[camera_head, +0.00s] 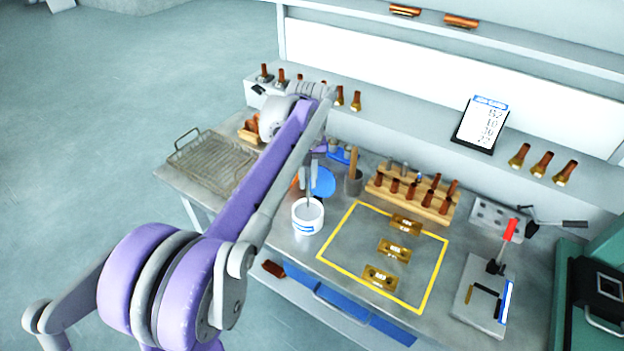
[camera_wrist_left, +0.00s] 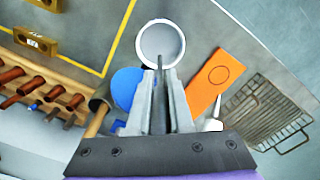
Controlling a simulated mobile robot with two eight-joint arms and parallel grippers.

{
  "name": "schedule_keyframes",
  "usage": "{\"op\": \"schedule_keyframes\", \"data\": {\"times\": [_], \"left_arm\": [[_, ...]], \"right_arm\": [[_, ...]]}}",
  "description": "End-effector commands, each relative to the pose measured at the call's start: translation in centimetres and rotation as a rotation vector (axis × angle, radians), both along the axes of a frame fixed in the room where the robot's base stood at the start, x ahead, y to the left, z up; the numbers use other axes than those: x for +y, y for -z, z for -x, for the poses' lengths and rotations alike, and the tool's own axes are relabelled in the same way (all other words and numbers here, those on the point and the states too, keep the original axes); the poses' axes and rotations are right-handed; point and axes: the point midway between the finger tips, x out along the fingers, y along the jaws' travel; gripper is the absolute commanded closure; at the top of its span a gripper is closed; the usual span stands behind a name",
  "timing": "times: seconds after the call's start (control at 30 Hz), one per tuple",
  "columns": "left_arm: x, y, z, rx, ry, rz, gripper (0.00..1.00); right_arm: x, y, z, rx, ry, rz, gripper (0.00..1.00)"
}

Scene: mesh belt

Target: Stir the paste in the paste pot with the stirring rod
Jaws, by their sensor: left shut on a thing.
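The paste pot (camera_head: 308,222) is a white cup with a blue label, standing upright on the bench left of the yellow-outlined area. In the left wrist view the pot (camera_wrist_left: 162,28) is seen from above with a pale inside. My left gripper (camera_wrist_left: 160,78) is shut on the thin dark stirring rod (camera_wrist_left: 158,95), which points down toward the pot. In the head view the rod (camera_head: 309,190) reaches down to the pot's mouth and its lower end appears inside. How deep it sits in the paste is hidden. My right gripper is in neither view.
A blue disc (camera_head: 323,182) and an orange board (camera_wrist_left: 215,80) lie close to the pot. A grey holder (camera_head: 354,184) with a wooden handle and a rack of brown-handled tools (camera_head: 412,200) stand behind. A wire tray (camera_head: 212,162) lies left. Brass blocks (camera_head: 394,251) lie inside the yellow outline.

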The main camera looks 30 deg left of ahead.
Motion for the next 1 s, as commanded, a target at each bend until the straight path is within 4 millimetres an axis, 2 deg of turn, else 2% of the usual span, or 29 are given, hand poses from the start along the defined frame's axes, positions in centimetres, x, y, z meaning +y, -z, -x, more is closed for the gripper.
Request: {"op": "schedule_keyframes", "data": {"times": [0.37, 1.0], "left_arm": [[0.5, 0.0, 0.2, 0.000, 0.001, 0.000, 1.00], [-0.9, -0.2, 1.6, 0.000, 0.001, 0.000, 1.00]], "right_arm": [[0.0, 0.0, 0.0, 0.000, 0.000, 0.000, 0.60], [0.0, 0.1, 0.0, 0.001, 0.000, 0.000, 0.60]]}}
